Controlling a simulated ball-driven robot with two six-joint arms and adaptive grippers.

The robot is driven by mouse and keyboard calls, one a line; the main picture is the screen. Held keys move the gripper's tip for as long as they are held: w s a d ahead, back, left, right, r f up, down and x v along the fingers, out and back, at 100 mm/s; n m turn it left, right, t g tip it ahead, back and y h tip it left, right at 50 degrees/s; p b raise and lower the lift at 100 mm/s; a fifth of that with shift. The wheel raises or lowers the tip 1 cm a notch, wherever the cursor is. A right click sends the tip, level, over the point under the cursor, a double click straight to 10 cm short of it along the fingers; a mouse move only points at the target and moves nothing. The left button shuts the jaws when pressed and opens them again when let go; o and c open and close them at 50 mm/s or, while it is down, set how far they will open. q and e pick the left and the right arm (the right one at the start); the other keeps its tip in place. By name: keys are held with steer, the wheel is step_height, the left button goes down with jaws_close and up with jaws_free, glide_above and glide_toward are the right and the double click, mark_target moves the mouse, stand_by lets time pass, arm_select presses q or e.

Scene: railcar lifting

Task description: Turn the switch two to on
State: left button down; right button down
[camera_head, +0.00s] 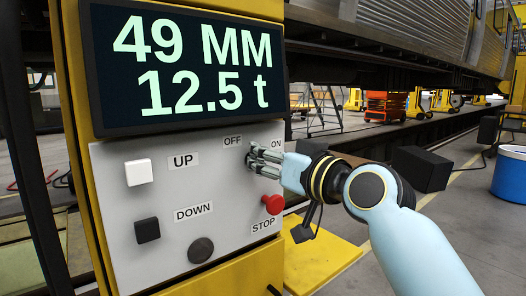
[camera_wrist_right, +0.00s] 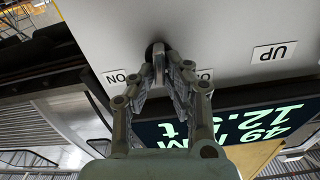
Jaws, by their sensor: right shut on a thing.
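The control panel (camera_head: 130,210) has a rotary switch between the OFF label (camera_head: 232,141) and the ON label (camera_head: 277,144). My right gripper (camera_head: 252,164) reaches in from the right and covers the switch in the head view. In the right wrist view, which is upside down, my right gripper (camera_wrist_right: 160,75) is shut on the switch handle (camera_wrist_right: 158,58), a grey grip on a dark round base. The handle points roughly between the ON label (camera_wrist_right: 117,77) and the partly hidden OFF label (camera_wrist_right: 205,74). My left gripper is not in view.
The panel also has a white UP button (camera_head: 138,172), a black DOWN button (camera_head: 147,230), a red STOP button (camera_head: 272,204) just below my right gripper, and a dark round knob (camera_head: 200,250). The display (camera_head: 190,65) above reads 49 MM and 12.5 t.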

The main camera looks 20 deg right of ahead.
steer(key=m+p, duration=0.2)
steer(key=m, duration=0.1)
steer(key=m+p, duration=0.1)
steer(key=m, duration=0.1)
steer(key=shift+w+d+p, duration=0.1)
steer(key=shift+d+p, duration=0.15)
steer(key=shift+p, duration=0.1)
steer(key=shift+d+f+m+p, duration=0.15)
steer(key=shift+m+p, duration=0.45)
steer(key=shift+m, duration=0.65)
steer(key=shift+f+m+p, duration=0.15)
steer(key=shift+m+p, duration=0.45)
steer(key=shift+m, duration=0.65)
steer(key=c, duration=1.4)
jaws_free()
steer(key=v, duration=1.2)
